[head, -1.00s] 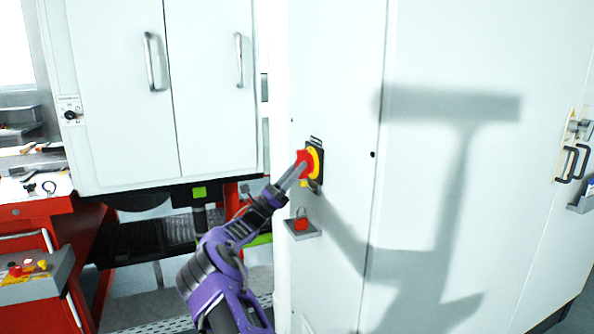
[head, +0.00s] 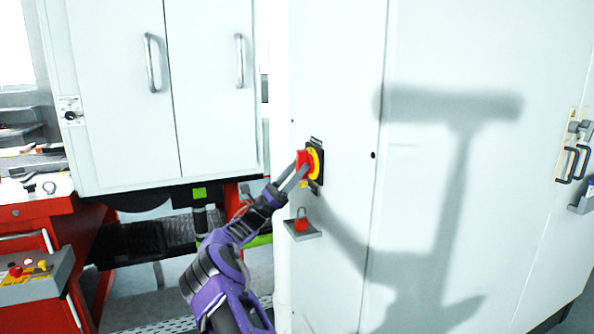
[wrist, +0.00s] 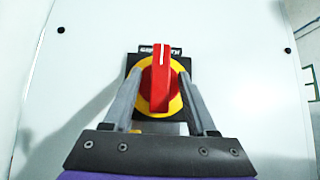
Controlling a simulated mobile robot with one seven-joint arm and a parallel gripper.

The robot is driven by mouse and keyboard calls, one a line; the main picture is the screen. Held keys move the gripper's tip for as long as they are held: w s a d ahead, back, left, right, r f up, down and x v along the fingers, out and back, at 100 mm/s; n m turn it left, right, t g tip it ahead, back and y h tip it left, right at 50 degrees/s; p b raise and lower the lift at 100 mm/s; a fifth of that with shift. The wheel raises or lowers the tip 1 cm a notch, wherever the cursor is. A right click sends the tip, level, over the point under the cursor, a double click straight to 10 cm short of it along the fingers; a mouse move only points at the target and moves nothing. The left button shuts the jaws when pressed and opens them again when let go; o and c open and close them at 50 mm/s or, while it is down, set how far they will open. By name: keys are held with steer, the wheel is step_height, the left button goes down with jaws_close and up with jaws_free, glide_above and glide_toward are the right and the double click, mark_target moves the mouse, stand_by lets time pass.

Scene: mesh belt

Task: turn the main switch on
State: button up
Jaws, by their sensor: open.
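The main switch is a red rotary handle (wrist: 160,75) on a yellow round plate (wrist: 147,105) with a black backing, mounted on a white cabinet door. In the wrist view the handle stands upright, with a white mark at its top. In the head view the red handle (head: 303,160) and yellow plate (head: 317,163) are seen from the side. My gripper (wrist: 160,82) is open, one finger on each side of the handle. Whether the fingers touch it, I cannot tell. The fingers hide parts of the plate's sides.
A small shelf (head: 305,234) with a red padlock (head: 301,221) sits just below the switch. The white cabinet (head: 340,60) fills the right. At left are a cabinet with two handles (head: 152,62) and a red workbench (head: 35,215).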

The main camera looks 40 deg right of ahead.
steer(key=v, duration=1.7)
steer(key=shift+f, duration=0.2)
steer(key=shift+a, duration=0.15)
